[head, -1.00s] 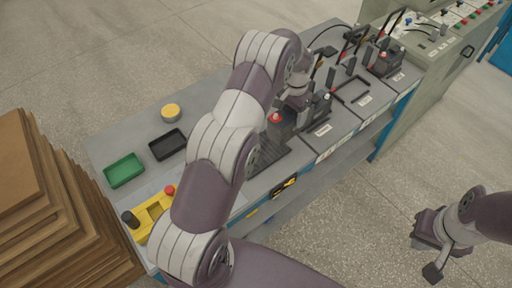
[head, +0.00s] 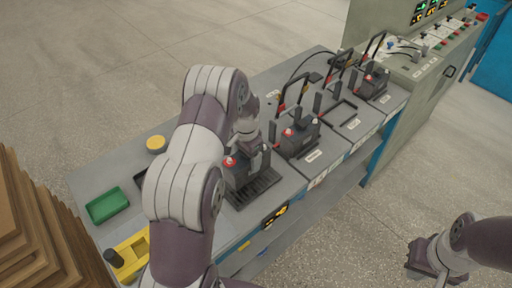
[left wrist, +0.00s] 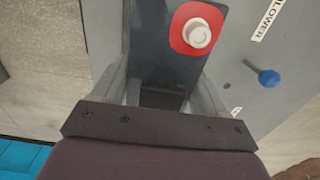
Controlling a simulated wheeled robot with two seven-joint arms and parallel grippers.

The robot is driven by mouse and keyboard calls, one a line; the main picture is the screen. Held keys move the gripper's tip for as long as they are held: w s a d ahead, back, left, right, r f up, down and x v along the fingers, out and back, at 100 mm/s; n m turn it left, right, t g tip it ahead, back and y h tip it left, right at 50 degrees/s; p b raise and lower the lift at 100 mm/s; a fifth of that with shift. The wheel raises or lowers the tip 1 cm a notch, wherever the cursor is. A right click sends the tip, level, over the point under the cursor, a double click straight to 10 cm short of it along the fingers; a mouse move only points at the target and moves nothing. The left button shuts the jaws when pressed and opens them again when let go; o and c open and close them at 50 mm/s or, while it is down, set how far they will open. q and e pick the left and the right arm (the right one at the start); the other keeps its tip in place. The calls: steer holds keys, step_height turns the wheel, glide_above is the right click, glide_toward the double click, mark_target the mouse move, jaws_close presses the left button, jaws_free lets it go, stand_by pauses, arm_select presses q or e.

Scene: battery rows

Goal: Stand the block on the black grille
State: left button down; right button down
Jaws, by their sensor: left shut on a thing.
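The block (head: 239,172) is a dark grey battery-like box with a red-ringed terminal. My left gripper (head: 247,140) is shut on it from above. In the left wrist view the block (left wrist: 158,45) sits between my two fingers, with its red ring and pale post facing the camera. The black grille (head: 262,189) is a flat slatted plate on the bench; its front part shows and the block hides its back part. The block looks upright over the back of the grille; I cannot tell whether it touches. My right gripper (head: 436,264) is open and empty over the floor.
Similar dark blocks stand to the right in a row, one close by (head: 300,140) and one farther (head: 374,85), with an empty black frame (head: 342,112) between. Left are a green tray (head: 107,205), yellow puck (head: 156,144) and yellow holder (head: 132,250). Stacked boards (head: 30,225) stand left.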

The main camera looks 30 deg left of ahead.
arm_select(q)
steer(key=f, duration=0.3)
steer(key=shift+w+f+p, duration=0.2)
steer(key=shift+f+p, duration=0.15)
steer(key=shift+p, duration=0.05)
steer(key=shift+s, duration=0.1)
jaws_free()
steer(key=shift+s+f, duration=0.1)
steer(key=shift+f, duration=0.05)
steer(key=shift+d, duration=0.1)
